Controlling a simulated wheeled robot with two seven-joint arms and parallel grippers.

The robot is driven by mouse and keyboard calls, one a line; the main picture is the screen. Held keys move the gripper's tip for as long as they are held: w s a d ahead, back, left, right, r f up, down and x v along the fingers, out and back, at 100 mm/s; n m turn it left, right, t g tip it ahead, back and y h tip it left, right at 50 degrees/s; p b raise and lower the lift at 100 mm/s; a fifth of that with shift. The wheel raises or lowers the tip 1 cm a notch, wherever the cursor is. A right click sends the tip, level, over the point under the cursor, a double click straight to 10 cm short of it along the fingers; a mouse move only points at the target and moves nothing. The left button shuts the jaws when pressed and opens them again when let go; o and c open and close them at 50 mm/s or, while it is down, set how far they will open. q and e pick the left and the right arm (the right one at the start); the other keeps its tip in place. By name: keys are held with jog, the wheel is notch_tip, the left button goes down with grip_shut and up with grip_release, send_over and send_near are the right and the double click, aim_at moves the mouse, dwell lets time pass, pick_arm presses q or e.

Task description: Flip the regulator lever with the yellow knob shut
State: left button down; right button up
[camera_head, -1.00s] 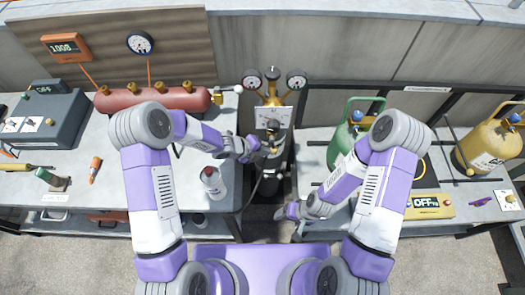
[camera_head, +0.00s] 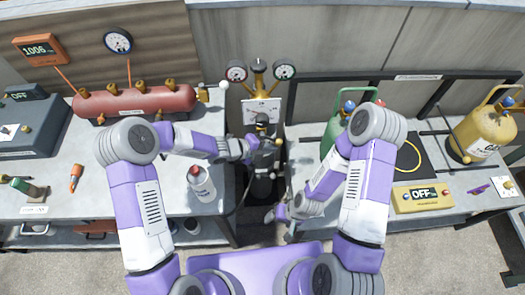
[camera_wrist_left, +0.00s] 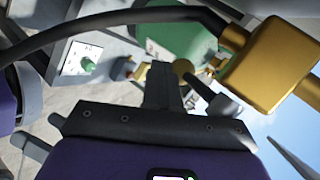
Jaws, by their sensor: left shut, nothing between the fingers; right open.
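The gold regulator (camera_head: 259,82) with its two round gauges stands at the back centre, above a dark cylinder (camera_head: 264,186). My left gripper (camera_head: 252,147) is shut and empty, at the dark fittings below the regulator's white card. In the left wrist view its closed fingers (camera_wrist_left: 162,82) end close to a small round yellow knob (camera_wrist_left: 183,68). A dark bar runs down right from that knob; I cannot tell whether the fingers touch either. A gold block (camera_wrist_left: 272,66) is at the right. In the head view my gripper hides the knob. My right gripper (camera_head: 277,214) is open and empty, low beside the right bench.
A green cylinder (camera_head: 335,135), a yellow cylinder (camera_head: 480,138) and a yellow display box (camera_head: 422,197) are on the right one. A dark hose (camera_wrist_left: 120,17) crosses the left wrist view.

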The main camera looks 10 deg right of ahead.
pick_arm(q)
jog(key=shift+d+r+h+b, duration=0.35)
jog(key=shift+d+h+b, duration=0.25)
jog(key=shift+h+b, duration=0.15)
jog(key=shift+d+r, duration=0.1)
dwell(1.4)
